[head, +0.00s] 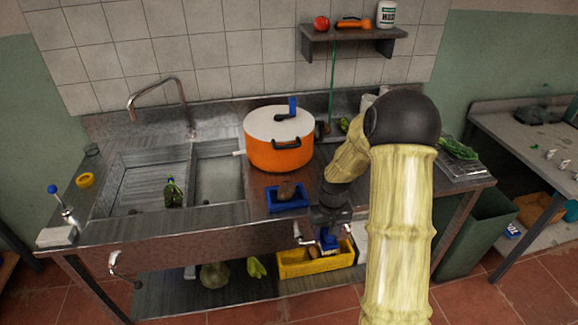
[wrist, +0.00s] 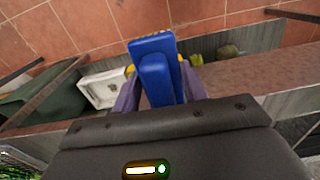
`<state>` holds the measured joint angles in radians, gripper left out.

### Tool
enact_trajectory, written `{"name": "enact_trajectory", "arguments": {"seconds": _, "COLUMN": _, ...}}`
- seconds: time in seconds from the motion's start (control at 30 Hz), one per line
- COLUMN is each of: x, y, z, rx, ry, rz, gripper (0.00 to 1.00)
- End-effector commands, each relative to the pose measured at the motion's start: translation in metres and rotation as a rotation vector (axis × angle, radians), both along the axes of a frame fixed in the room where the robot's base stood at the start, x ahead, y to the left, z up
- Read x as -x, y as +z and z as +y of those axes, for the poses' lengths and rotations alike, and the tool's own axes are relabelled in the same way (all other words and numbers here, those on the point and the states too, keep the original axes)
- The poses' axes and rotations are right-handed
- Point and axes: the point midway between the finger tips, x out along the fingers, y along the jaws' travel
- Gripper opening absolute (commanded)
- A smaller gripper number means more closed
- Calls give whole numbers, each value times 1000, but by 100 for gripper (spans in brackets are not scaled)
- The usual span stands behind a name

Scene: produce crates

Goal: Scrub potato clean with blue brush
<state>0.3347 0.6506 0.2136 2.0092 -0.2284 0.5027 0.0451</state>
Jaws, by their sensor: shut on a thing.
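A brown potato (head: 287,190) lies in a small blue tray (head: 288,207) on the steel counter, near its front edge. My gripper (head: 328,232) is at the front edge of the counter, to the right of the tray and apart from the potato. It is shut on the blue brush (wrist: 155,75), which sits between the two purple fingers in the wrist view. The brush's blue end also shows below my gripper in the head view (head: 329,241). The bristles are hard to make out. The potato is not in the wrist view.
An orange pot (head: 278,152) with a white lid stands behind the tray. A double sink (head: 190,165) holds a green bottle. A yellow crate (head: 316,266) sits on the lower shelf beneath my gripper. A green bin (head: 478,232) stands at the right.

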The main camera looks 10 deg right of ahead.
Motion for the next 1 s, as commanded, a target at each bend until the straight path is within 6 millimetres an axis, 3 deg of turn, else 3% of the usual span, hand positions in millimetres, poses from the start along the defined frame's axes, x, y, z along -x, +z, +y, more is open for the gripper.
{"name": "enact_trajectory", "arguments": {"seconds": 0.5, "x": -38, "y": -80, "z": 70, "rx": 18, "ry": 9, "rz": 4, "gripper": 25}}
{"name": "enact_trajectory", "arguments": {"seconds": 1.0, "x": -39, "y": -83, "z": 72, "rx": 19, "ry": 8, "rz": 3, "gripper": 25}}
